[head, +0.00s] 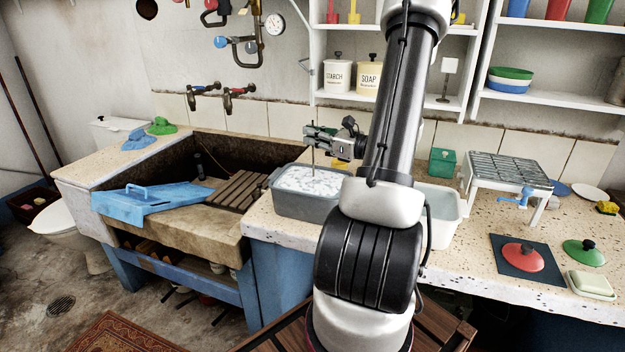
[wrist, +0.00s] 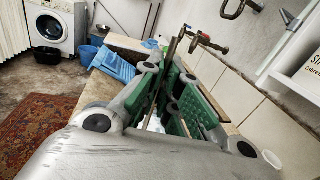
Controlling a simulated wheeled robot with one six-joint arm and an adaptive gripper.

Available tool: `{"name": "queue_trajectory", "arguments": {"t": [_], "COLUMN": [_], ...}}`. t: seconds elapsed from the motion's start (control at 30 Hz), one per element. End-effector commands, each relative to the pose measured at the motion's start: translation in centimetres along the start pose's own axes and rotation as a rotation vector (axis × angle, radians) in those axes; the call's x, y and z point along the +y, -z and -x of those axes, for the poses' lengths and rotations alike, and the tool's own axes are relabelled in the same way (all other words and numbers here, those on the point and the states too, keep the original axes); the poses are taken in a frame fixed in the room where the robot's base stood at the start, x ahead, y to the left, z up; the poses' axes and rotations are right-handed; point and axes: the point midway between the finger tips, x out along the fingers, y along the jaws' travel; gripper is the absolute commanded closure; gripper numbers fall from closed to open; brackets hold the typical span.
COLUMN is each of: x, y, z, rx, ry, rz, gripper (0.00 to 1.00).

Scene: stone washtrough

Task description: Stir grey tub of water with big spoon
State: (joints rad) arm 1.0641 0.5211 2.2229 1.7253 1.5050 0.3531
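The grey tub (head: 308,207) stands on the speckled counter beside the stone trough, with white foamy water (head: 308,181) in it. My gripper (head: 312,138) is above the tub, reaching in from the right. It is shut on the thin upright handle of the big spoon (head: 313,157), which runs down into the foam. The spoon's bowl is hidden under the foam. In the wrist view the dark handle (wrist: 172,52) passes between the fingers (wrist: 163,82) of my gripper, which have green pads.
The stone trough (head: 262,150) on the left holds a blue washboard-like piece (head: 150,200) and a wooden slatted rack (head: 237,190). A pale tub (head: 441,222) stands right of my arm. A metal rack (head: 508,168) and red and green lids lie farther right.

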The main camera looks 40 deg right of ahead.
Motion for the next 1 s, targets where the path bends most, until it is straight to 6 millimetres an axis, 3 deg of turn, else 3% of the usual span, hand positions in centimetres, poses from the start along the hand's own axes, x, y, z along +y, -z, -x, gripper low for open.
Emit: {"name": "queue_trajectory", "arguments": {"t": [0.43, 1.0], "x": [0.3, 0.1], "y": [-0.5, -6.7], "z": [0.1, 0.1], "rx": [-0.001, -0.001], "ry": [0.000, 0.000], "rz": [0.003, 0.005], "gripper": [1.00, 1.00]}}
